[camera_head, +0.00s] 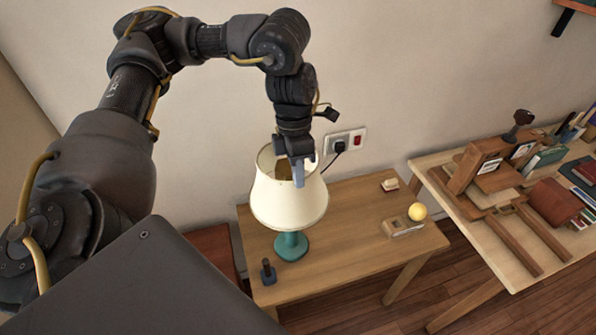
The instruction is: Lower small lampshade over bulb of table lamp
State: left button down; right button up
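The cream lampshade (287,203) is in the head view, upright around the top of the table lamp. The lamp's teal base (291,246) shows below the shade and stands on the small wooden table. The bulb is hidden by the shade. My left gripper (298,178) points down at the shade's top opening, its fingers reaching to or just inside the rim. Its fingers overlap the rim in this view, and I cannot tell whether they are closed on it. My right gripper is not in view.
The small wooden table (350,225) also bears a dark stamp-like object (268,272), a yellow ball (417,211) on a small block, and a small red-and-white item (390,184). A wall outlet (344,141) is behind. A cluttered workbench (480,235) stands at right.

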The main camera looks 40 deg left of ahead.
pick_arm(q)
jog(key=shift+f, duration=0.5)
dwell(0.3)
jog(key=shift+f, duration=0.25)
jog(key=w+a+b+x, duration=0.1)
jog(key=b+x, duration=0.3)
jog(key=x, duration=0.2)
jog(key=shift+f, duration=0.45)
dwell(1.6)
jog(key=c, duration=1.6)
grip_release()
jog(key=shift+s, duration=0.1)
jog(key=v, duration=1.1)
jog(key=shift+b, duration=0.35)
